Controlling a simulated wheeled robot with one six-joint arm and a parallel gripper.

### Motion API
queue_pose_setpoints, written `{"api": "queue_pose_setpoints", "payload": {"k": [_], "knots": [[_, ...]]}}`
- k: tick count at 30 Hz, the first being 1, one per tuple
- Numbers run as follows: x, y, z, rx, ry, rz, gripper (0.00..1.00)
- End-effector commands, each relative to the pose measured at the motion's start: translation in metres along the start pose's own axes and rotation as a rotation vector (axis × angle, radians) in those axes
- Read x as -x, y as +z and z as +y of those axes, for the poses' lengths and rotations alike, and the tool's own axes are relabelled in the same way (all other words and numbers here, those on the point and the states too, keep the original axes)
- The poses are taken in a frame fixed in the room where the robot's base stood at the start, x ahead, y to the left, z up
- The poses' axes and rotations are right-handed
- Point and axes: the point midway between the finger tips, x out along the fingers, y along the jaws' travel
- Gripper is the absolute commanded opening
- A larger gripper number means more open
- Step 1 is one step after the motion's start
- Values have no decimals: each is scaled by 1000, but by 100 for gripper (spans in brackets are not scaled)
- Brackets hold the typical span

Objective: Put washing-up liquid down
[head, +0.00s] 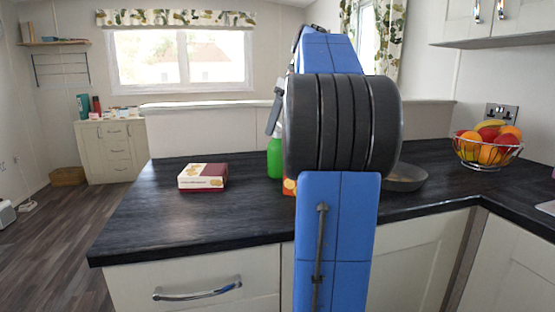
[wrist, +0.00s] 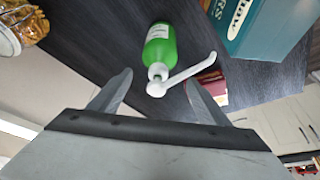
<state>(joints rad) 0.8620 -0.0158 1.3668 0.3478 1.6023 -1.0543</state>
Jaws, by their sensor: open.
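The washing-up liquid is a green bottle with a white label and white pump top. In the head view the bottle (head: 274,158) stands on the dark worktop (head: 240,215), partly hidden by my arm. In the wrist view the bottle (wrist: 160,45) shows whole, its pump head and long spout pointing toward me. My gripper (wrist: 159,80) is open, with one finger on each side of the pump head in the picture. I see no finger closed on the bottle. Whether a finger touches the pump, I cannot tell. In the head view my arm hides the fingers.
A red and white box (head: 203,176) lies left on the worktop. A grey pan (head: 405,177) and a fruit basket (head: 487,150) stand right. In the wrist view a teal box (wrist: 265,25) is close right of the bottle, and a jar (wrist: 20,28) is at upper left.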

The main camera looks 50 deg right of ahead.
Motion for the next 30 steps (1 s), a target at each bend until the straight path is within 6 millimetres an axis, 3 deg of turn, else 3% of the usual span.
{"api": "queue_pose_setpoints", "payload": {"k": [7, 16, 26, 30], "knots": [[-15, 0, 1, 0, -1, -1, 70], [-53, -2, 4, 0, -1, 0, 70], [-60, -2, 4, 0, 0, 0, 70], [-60, -2, 4, 0, 0, 0, 41]]}}
